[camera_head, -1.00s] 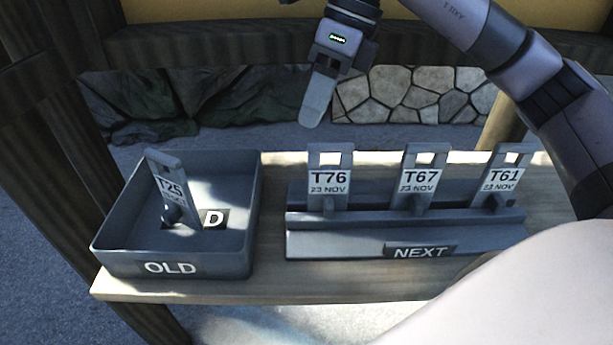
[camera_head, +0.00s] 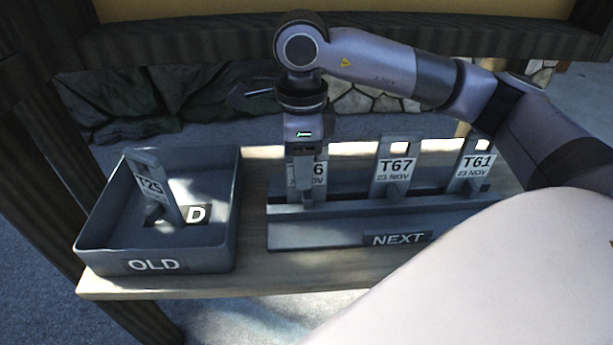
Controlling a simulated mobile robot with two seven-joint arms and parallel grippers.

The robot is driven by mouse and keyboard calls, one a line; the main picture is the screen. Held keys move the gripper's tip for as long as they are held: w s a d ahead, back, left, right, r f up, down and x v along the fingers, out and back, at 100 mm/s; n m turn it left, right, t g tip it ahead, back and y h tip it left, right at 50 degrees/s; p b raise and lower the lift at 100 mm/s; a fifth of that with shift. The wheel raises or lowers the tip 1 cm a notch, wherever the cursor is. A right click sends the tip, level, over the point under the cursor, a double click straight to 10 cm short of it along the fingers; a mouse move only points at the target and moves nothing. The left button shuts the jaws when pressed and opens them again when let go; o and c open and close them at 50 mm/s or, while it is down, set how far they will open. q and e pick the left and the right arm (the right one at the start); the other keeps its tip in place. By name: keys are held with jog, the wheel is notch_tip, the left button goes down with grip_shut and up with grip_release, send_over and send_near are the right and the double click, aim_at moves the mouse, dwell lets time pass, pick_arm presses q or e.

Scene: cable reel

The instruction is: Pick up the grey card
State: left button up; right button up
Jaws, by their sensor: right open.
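Several grey cards with white labels are in view. The T76 card (camera_head: 319,182) stands upright in the left slot of the grey NEXT rack (camera_head: 330,233). The T67 card (camera_head: 396,168) and the T61 card (camera_head: 472,163) stand to its right. The T25 card (camera_head: 150,185) leans in the grey OLD tray (camera_head: 100,258). My right gripper (camera_head: 304,178) is open, pointing down in front of the T76 card, and hides part of its label. I cannot tell whether the fingers touch the card. My left gripper is out of view.
The tray and rack sit on a wooden shelf (camera_head: 255,282) with a narrow bare gap between them. A D label (camera_head: 197,214) lies in the tray. A dark wooden beam (camera_head: 180,48) runs across behind, with stones beneath. My pale body covers the lower right.

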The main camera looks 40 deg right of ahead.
grip_shut()
notch_tip(320, 180, up, 8)
jog(key=shift+r, duration=0.2)
notch_tip(320, 180, up, 12)
jog(key=p, duration=0.3)
jog(key=shift+f+p, duration=0.2)
jog(key=shift+p, duration=0.15)
